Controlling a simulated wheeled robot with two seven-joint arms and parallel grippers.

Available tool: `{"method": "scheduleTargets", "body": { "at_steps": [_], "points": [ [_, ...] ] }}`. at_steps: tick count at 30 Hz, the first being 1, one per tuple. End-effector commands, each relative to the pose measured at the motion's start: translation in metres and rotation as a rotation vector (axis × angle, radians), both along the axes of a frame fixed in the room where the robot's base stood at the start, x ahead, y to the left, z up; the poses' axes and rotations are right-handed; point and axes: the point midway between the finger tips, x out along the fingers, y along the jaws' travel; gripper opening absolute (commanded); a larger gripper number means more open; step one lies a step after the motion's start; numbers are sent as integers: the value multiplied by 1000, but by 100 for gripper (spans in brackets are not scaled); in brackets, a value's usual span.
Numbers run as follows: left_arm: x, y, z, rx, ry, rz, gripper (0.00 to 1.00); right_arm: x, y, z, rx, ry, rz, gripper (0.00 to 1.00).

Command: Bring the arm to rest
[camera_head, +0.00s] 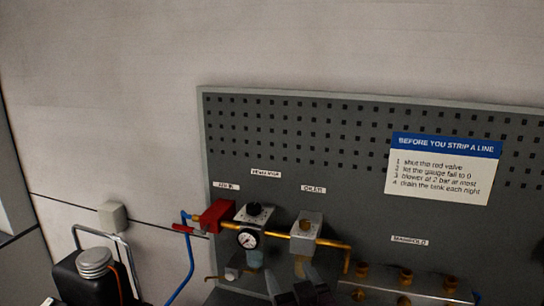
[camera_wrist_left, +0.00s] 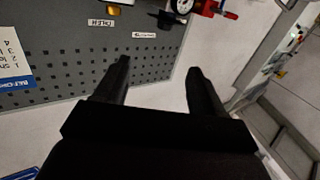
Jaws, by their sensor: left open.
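My left gripper (camera_head: 298,288) shows as dark fingertips at the bottom edge of the head view, in front of the lower part of the pegboard panel (camera_head: 300,135). In the left wrist view its two black fingers (camera_wrist_left: 158,70) are spread apart with nothing between them. The grey panel (camera_wrist_left: 110,72) lies beyond them there, upside down. Most of my left arm is outside the head view. My right gripper is in neither view.
On the panel are a red valve (camera_head: 214,216), a gauge (camera_head: 248,239), an oiler block (camera_head: 306,232) with brass pipe, and a manifold (camera_head: 400,290). A sign (camera_head: 444,168) hangs upper right. A black tank (camera_head: 92,278) stands left. The upper wall is bare.

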Motion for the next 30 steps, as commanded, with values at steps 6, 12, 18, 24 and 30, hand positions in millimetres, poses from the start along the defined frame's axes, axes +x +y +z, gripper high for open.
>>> {"method": "scheduleTargets", "body": {
  "at_steps": [6,12,18,24,30],
  "points": [
    [-1,-46,-33,-82,120,-256,69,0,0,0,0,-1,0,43],
    [-24,-81,-80,-109,354,-538,69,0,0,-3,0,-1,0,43],
    [-70,-37,-156,-77,793,-687,69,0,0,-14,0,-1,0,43],
    [-147,99,-218,-18,1309,-546,69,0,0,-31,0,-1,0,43],
    [-181,204,-231,-79,1446,-322,69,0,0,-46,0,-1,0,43]
  ]
}}
